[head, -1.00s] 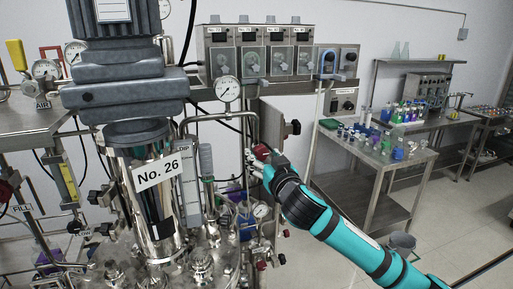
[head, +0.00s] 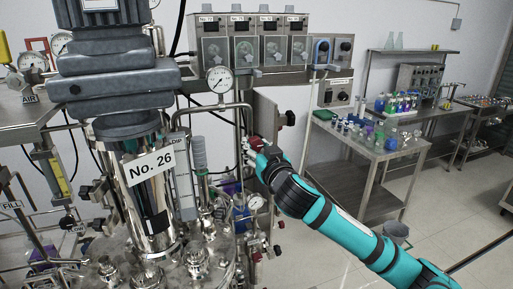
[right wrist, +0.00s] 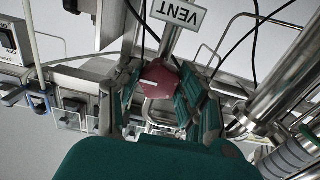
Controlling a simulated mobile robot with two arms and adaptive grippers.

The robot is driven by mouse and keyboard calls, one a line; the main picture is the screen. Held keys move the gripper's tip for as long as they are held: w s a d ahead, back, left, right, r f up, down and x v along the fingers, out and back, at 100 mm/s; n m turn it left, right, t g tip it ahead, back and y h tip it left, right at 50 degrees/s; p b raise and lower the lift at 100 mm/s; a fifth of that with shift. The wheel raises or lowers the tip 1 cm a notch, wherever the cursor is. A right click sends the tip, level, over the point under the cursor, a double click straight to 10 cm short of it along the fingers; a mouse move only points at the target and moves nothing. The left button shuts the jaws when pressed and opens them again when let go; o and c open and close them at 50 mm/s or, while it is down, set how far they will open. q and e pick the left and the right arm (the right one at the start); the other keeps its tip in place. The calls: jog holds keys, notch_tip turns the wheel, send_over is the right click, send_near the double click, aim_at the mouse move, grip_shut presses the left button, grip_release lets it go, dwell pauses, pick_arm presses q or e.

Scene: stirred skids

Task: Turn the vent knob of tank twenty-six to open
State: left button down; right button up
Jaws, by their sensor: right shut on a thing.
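Tank twenty-six is the steel vessel with the plate "No. 26" (head: 151,167) under a grey motor (head: 115,80) in the head view. Its red vent knob (head: 257,142) is at the right of the tank, partly hidden by my right gripper (head: 252,153). In the right wrist view the faceted red knob (right wrist: 160,79) sits between the two fingers of my right gripper (right wrist: 158,92), which is shut on it. A short pale line on the knob points to the picture's left. A "VENT" label (right wrist: 179,13) shows upside down just above it. My left gripper is not in view.
A pressure gauge (head: 220,79) and steel pipes stand close left of the knob. A steel panel (head: 266,120) is behind it. Several red-handled valves are below. A side table (head: 345,150) with bottles and vials stands to the right, with open floor around it.

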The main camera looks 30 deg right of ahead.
jog(key=shift+n, duration=0.3)
jog(key=n, duration=0.3)
jog(key=shift+n, duration=0.3)
jog(key=n, duration=0.6)
jog(key=shift+d+r, duration=0.1)
jog(key=shift+d, duration=0.05)
jog(key=n, duration=0.5)
jog(key=shift+n, duration=0.4)
jog(key=n, duration=0.5)
jog(key=shift+r+n, duration=0.1)
jog(key=shift+n, duration=0.3)
jog(key=o, duration=1.1)
jog(key=shift+w, duration=0.1)
jog(key=shift+o, duration=0.2)
